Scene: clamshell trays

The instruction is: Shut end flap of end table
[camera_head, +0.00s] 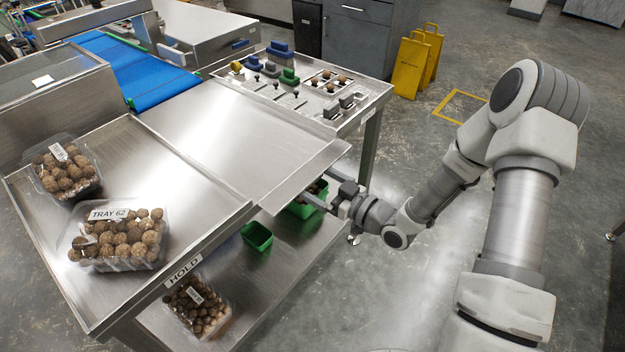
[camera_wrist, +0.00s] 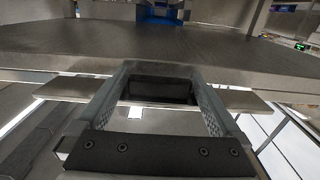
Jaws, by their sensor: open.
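The steel end table (camera_head: 200,135) runs from the blue conveyor to a front edge beside my arm. A flat steel panel (camera_head: 300,172) lies at that edge, apparently the end flap; its exact tilt is hard to tell. My gripper (camera_head: 312,200) is just below and in front of this edge, open, with nothing held. In the wrist view my gripper (camera_wrist: 160,72) has its two fingers apart, pointing at the steel edge. A narrow steel strip (camera_wrist: 65,87) crosses behind the fingers, below the broad steel surface (camera_wrist: 90,48). Whether the fingers touch it cannot be told.
Clear clamshell trays of brown round items, one labelled TRAY 62 (camera_head: 108,214), stand on the left table. Another tray (camera_head: 197,307) and green bins (camera_head: 257,237) sit on the lower shelf. A tool table (camera_head: 330,100) adjoins at the back. Yellow signs (camera_head: 411,65) stand beyond.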

